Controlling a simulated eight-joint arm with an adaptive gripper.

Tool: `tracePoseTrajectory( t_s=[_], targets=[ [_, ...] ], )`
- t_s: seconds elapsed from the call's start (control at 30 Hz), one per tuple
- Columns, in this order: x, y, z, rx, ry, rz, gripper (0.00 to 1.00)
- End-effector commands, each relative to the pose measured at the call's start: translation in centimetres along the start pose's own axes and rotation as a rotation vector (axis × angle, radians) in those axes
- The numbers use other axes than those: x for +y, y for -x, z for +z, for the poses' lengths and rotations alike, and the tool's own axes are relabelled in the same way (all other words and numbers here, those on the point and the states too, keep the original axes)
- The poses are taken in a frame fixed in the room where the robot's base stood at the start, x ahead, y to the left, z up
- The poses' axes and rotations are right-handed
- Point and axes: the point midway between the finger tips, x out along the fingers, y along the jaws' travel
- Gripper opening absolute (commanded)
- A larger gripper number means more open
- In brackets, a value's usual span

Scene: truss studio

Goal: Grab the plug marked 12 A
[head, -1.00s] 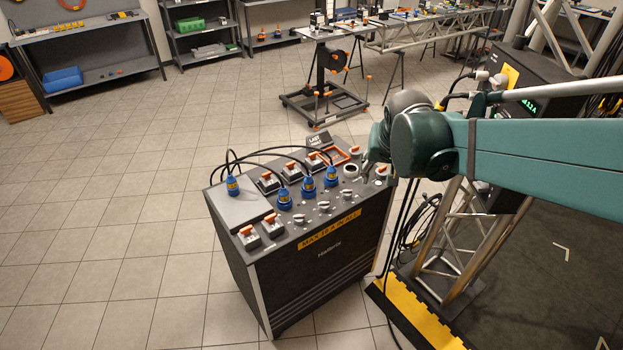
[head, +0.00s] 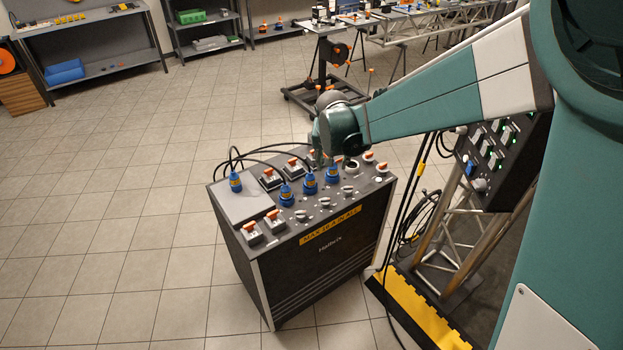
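Several blue plugs with yellow labels stand upright on top of a dark cabinet (head: 330,262) in the head view. One plug (head: 235,182) stands apart on a bare plate at the left. A front row holds a left plug (head: 286,196), a middle plug (head: 310,184) and a right plug (head: 332,174). The labels are too small to read, so I cannot tell which is marked 12 A. My gripper (head: 322,157) points down over the back of the cabinet, behind the middle and right plugs. Its fingers are small and dark, and their opening is unclear.
Black cables arch from the plugs across the cabinet top. Switches with orange parts (head: 250,232) and grey sockets (head: 324,203) surround them. A truss stand (head: 440,262) and hanging cables are close at the right. The tiled floor at the left is clear.

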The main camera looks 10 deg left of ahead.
Motion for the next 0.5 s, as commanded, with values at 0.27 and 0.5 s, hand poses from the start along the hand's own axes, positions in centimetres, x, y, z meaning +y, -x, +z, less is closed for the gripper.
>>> tracePoseTrajectory(
  t_s=[0.27,0.5],
  targets=[
    [-4.7,-4.2,-0.6,-0.015,0.001,0.008,0.40],
    [-7.8,-7.2,-0.4,-0.023,0.000,0.014,0.40]
  ],
)
